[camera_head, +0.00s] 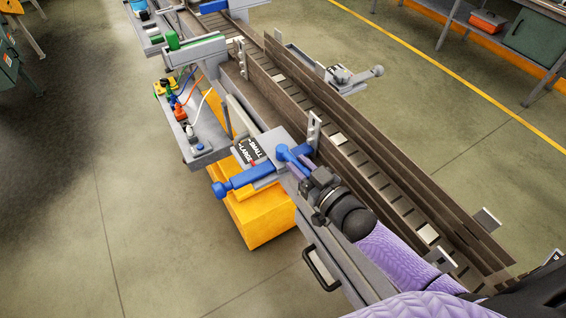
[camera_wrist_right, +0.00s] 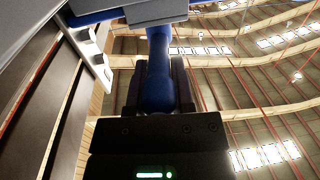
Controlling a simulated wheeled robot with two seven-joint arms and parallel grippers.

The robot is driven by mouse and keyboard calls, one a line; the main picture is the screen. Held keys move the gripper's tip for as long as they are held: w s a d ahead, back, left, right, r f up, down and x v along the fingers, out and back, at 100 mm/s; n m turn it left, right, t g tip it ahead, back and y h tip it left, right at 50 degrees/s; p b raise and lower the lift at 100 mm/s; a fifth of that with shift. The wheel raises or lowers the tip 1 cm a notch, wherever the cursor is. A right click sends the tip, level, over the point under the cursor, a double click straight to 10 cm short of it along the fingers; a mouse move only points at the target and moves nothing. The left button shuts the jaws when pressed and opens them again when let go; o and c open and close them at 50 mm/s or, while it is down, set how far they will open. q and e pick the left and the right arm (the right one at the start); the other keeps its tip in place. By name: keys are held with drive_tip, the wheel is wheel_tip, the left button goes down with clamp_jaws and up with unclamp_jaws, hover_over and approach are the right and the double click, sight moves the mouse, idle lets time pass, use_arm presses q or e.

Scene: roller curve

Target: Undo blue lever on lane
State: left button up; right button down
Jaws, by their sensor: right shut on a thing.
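The blue lever (camera_head: 284,152) stands at the right end of a grey block beside the lane, by the SMALL/LARGE label plate (camera_head: 250,151). My right gripper (camera_head: 302,166) reaches it from the lower right and is shut on it. In the right wrist view the lever (camera_wrist_right: 158,75) runs up between the two dark fingers (camera_wrist_right: 158,92). The lever's lower end is hidden by the gripper body. A blue bar with a round knob (camera_head: 220,190) sticks out to the left of the same block. My left gripper is not in view.
The lane of brown rails and rollers (camera_head: 345,140) runs diagonally just right of the lever. A yellow box (camera_head: 262,222) stands below the block. A grey tray with coloured plugs and cables (camera_head: 205,135) is at the left. Open floor lies farther left.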

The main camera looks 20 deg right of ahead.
drive_tip(key=shift+c, duration=2.4)
unclamp_jaws()
drive_tip(key=v, duration=0.7)
drive_tip(key=shift+s+d, duration=0.15)
drive_tip(key=shift+s, duration=0.05)
